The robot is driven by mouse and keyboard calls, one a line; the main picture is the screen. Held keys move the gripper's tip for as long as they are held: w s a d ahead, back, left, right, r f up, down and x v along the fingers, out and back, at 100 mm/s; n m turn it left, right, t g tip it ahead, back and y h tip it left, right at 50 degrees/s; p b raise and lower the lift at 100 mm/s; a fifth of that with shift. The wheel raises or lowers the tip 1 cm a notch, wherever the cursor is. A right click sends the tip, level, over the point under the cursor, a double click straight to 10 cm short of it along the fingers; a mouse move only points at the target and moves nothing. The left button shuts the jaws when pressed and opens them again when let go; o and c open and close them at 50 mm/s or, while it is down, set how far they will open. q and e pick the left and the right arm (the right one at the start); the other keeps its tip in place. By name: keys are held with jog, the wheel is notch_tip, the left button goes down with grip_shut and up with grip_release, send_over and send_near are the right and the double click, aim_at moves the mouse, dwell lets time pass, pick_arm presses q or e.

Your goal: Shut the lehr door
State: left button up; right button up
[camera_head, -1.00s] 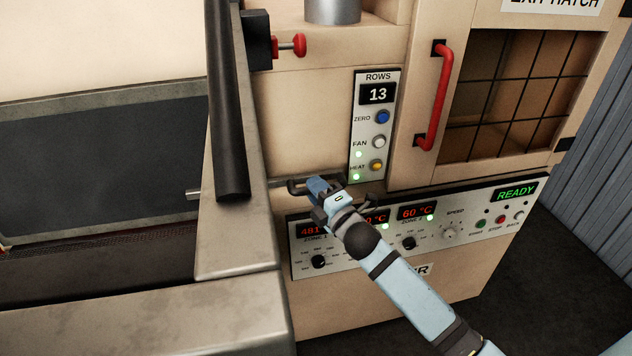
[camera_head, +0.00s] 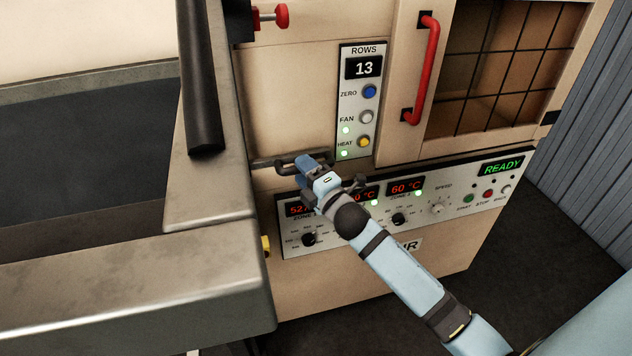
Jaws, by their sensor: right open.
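The lehr is the beige machine (camera_head: 300,70) in the middle and right of the head view. A horizontal grey bar with a dark loop-shaped handle (camera_head: 284,168) crosses its front above the control panel (camera_head: 461,190). My right gripper (camera_head: 306,168) is open at the right end of this handle. I cannot tell whether its fingers go around the handle or touch it. The lehr door itself is not clearly made out; a thick dark upright bar (camera_head: 200,80) stands left of the handle. My left gripper is not in view.
An exit hatch with a mesh window (camera_head: 505,70) and red handle (camera_head: 424,70) is at upper right. The ROWS panel (camera_head: 361,100) is just above my gripper. A red knob (camera_head: 281,16) sticks out above. A grey metal frame (camera_head: 130,285) fills the lower left.

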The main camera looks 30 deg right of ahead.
pick_arm(q)
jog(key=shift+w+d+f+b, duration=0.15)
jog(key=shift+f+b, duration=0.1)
jog(key=shift+b, duration=0.35)
pick_arm(e)
jog(key=v, duration=1.3)
jog(key=shift+s, duration=0.25)
jog(key=s+a+f+m+g+p, duration=0.1)
jog(key=s+a+f+m+g, duration=0.45)
jog(key=s+f+m, duration=0.45)
jog(key=s+a+f+m+g, duration=0.4)
jog(key=s+a+f+m, duration=0.3)
jog(key=f, duration=0.5)
pick_arm(q)
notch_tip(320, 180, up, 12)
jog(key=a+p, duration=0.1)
jog(key=p, duration=1.2)
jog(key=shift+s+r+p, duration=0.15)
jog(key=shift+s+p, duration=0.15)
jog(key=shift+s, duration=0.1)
pick_arm(e)
notch_tip(320, 180, up, 12)
jog(key=w+d, duration=0.1)
jog(key=shift+d+t, duration=0.2)
jog(key=shift+t, duration=0.15)
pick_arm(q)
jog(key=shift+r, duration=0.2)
pick_arm(e)
jog(key=shift+w+r, duration=0.1)
